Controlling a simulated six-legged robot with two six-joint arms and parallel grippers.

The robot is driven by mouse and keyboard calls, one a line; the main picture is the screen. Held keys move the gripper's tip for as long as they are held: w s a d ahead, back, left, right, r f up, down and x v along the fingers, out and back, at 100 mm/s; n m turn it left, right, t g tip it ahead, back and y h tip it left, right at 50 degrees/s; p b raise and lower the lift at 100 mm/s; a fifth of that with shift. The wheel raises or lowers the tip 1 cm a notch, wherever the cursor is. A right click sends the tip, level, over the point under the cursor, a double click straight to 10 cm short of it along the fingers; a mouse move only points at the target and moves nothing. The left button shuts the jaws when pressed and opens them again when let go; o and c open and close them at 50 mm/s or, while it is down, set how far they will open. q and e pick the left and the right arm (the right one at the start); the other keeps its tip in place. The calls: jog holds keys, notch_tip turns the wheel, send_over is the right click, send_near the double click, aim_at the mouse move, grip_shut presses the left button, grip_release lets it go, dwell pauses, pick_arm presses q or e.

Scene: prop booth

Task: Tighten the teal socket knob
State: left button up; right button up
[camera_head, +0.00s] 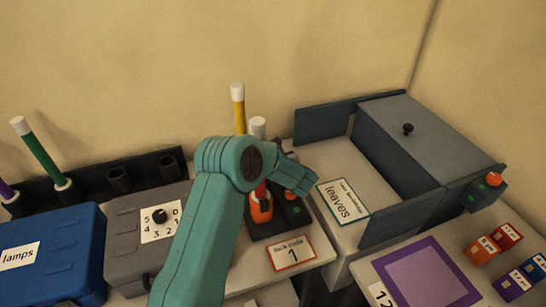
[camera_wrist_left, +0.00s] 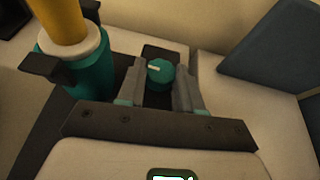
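The teal socket knob (camera_wrist_left: 159,72) is a small round dial with a pale pointer line, seen in the left wrist view. It lies between the two fingers of my left gripper (camera_wrist_left: 160,80), with a finger close on each side. I cannot tell whether the fingers touch it. Beside it on the left, a yellow rod (camera_wrist_left: 66,18) stands in a teal socket (camera_wrist_left: 92,78) with a pale collar. In the head view, my left gripper (camera_head: 300,176) is over the back of the bench and my arm hides the teal socket and knob. My right gripper is not in view.
An orange socket (camera_head: 260,208) stands right by my arm, above the "back code 1" card (camera_head: 290,253). A grey dial box (camera_head: 125,245) and a blue "lamps" box (camera_head: 50,250) are on the left. A dark lidded bin (camera_head: 425,135) and "leaves" card (camera_head: 343,201) are on the right.

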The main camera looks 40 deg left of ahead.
pick_arm(q)
jog(key=shift+c, duration=0.5)
jog(key=shift+a+f+m+t+h+b, duration=0.15)
jog(key=shift+m+t+h+b, duration=0.25)
jog(key=shift+b, duration=0.85)
jog(key=shift+m+t, duration=0.3)
jog(key=shift+r, duration=0.25)
jog(key=o, duration=1)
jog(key=shift+s+d, duration=0.1)
jog(key=shift+d, duration=0.1)
jog(key=b+v, duration=0.2)
jog(key=v, duration=1.4)
jog(key=shift+s+r, duration=0.1)
jog(key=shift+s, duration=0.05)
jog(key=shift+o, duration=0.2)
